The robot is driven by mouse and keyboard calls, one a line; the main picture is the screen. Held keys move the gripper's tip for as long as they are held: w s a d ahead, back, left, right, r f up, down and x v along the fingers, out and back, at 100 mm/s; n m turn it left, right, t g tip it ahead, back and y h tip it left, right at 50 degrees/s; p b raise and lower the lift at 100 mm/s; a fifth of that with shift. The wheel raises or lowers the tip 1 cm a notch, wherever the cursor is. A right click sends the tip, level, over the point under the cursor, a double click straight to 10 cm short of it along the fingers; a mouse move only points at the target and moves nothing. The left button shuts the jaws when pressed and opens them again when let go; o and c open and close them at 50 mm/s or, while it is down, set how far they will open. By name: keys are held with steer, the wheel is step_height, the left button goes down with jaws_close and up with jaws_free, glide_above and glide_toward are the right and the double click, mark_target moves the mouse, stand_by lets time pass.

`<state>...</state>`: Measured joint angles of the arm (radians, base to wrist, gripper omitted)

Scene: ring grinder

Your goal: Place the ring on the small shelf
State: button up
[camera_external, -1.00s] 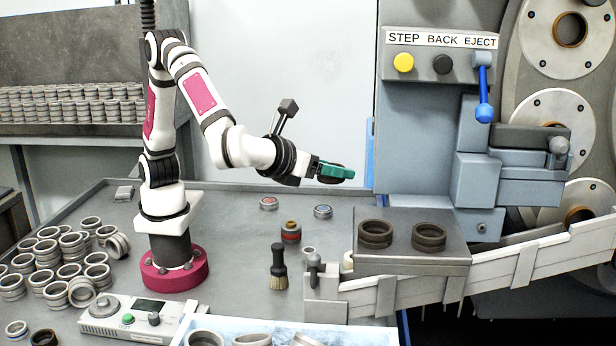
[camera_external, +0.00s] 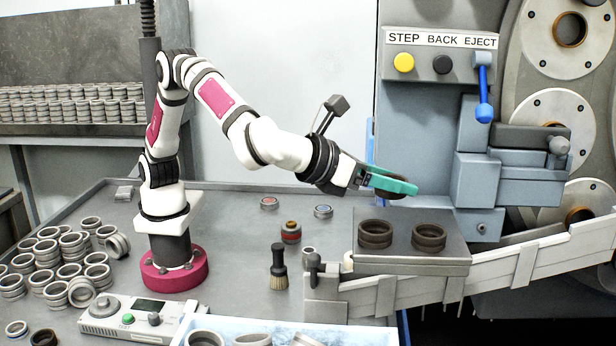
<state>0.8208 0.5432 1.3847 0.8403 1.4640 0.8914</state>
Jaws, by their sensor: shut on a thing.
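My gripper (camera_external: 392,184) has green fingers and is shut on a dark ring (camera_external: 390,193), mostly hidden beneath and between the fingers. It holds the ring in the air, above the back part of the small shelf (camera_external: 400,259). The small shelf is a flat grey metal plate beside the machine. Two dark brown rings stand on it: a left one (camera_external: 375,235) and a right one (camera_external: 429,237). The held ring is apart from both of them.
The machine (camera_external: 430,130) with a blue lever (camera_external: 484,90) rises behind the shelf. A sloped chute (camera_external: 540,258) runs along the shelf's right. A brush (camera_external: 278,266) and a small red-banded part (camera_external: 291,232) stand on the table. Many loose rings (camera_external: 65,260) lie at the left.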

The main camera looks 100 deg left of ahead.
mark_target(384, 215)
steer(key=f, duration=0.1)
steer(key=w+f, duration=0.1)
steer(key=f, duration=0.1)
steer(key=a+f, duration=0.1)
steer(key=f, duration=0.1)
steer(key=shift+w, duration=0.15)
steer(key=shift+f, duration=0.1)
steer(key=o, duration=1.5)
steer(key=shift+c, duration=0.2)
